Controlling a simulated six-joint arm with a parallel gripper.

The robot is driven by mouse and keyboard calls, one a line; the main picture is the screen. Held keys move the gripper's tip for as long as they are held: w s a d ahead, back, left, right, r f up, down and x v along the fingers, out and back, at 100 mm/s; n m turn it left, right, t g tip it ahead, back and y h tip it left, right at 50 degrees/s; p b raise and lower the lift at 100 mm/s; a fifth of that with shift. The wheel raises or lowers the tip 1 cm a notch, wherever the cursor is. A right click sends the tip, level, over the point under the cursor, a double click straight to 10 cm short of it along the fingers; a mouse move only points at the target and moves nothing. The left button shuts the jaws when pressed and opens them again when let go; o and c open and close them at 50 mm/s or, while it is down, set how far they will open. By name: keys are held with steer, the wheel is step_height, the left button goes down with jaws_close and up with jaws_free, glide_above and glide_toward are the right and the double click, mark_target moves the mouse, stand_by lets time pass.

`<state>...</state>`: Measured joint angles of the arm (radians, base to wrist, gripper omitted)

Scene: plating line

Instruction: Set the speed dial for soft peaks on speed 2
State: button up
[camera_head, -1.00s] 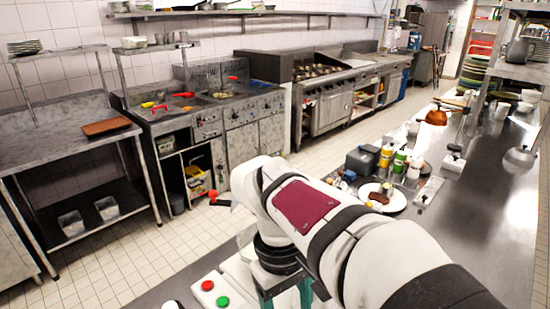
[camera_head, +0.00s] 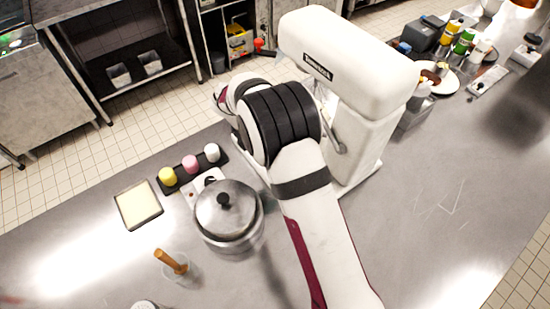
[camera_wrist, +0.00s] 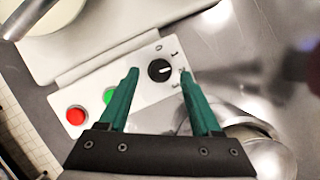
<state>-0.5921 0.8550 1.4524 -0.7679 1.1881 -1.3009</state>
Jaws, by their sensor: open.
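The speed dial (camera_wrist: 160,70) is a round black knob on a white panel (camera_wrist: 152,92) in the wrist view, with small marks around its upper and right side. Which mark it points to is too small to tell. My gripper (camera_wrist: 159,72) has two green fingers, open, one on each side of the dial in the picture. I cannot tell whether they touch it. In the head view the white stand mixer (camera_head: 345,60) stands behind my arm. My gripper and the dial are hidden there.
A red button (camera_wrist: 76,115) and a green button (camera_wrist: 109,96), partly behind the left finger, sit on the panel. A lidded pot (camera_head: 228,212), a cream-filled tray (camera_head: 138,204) and a rack of small coloured jars (camera_head: 190,164) stand left of my arm. The counter at right is largely clear.

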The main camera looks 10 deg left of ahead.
steer(key=shift+d+f, duration=0.25)
steer(key=shift+f, duration=0.35)
jaws_close()
steer(key=m+g, duration=0.1)
steer(key=m, duration=0.2)
steer(key=shift+w, duration=0.15)
jaws_free()
